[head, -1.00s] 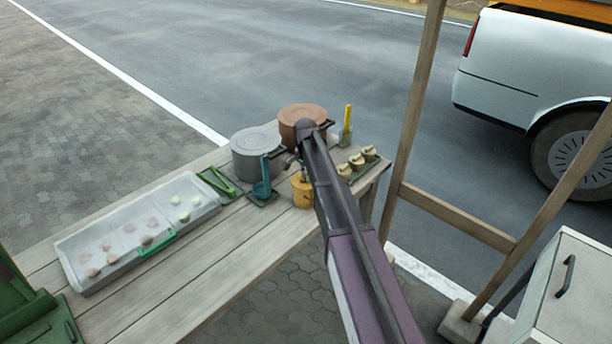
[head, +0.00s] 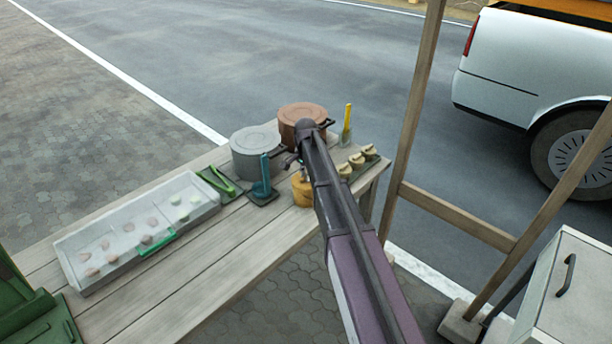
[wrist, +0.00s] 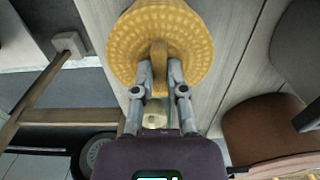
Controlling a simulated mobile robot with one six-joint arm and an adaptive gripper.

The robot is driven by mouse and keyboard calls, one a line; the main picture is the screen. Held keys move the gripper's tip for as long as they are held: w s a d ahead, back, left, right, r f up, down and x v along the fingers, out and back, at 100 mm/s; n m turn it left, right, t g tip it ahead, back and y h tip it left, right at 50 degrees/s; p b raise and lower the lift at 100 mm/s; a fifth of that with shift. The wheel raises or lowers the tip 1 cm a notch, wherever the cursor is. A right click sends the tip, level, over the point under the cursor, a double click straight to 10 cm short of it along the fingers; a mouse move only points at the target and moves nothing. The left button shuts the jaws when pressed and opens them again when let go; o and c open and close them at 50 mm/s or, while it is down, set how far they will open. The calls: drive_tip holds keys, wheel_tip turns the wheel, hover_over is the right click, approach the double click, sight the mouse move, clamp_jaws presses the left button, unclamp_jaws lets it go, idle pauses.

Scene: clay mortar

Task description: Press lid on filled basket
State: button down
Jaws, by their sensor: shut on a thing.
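The round woven yellow lid (wrist: 160,25) fills the top middle of the wrist view, with a raised handle (wrist: 159,55) at its centre. My gripper (wrist: 160,72) is shut on that handle, one finger on each side. In the head view the yellow basket (head: 301,190) stands near the table's front right edge, partly hidden behind my arm. The lid hides the basket's inside in the wrist view. I cannot tell whether the lid is fully seated on the rim.
A wooden post (head: 410,110) rises at the right.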

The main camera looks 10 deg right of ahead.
idle(0.3)
drive_tip(key=c, duration=0.6)
unclamp_jaws()
drive_tip(key=o, duration=0.5)
drive_tip(key=shift+r, duration=0.1)
drive_tip(key=shift+r+p, duration=2.95)
drive_tip(key=shift+p, duration=0.1)
clamp_jaws()
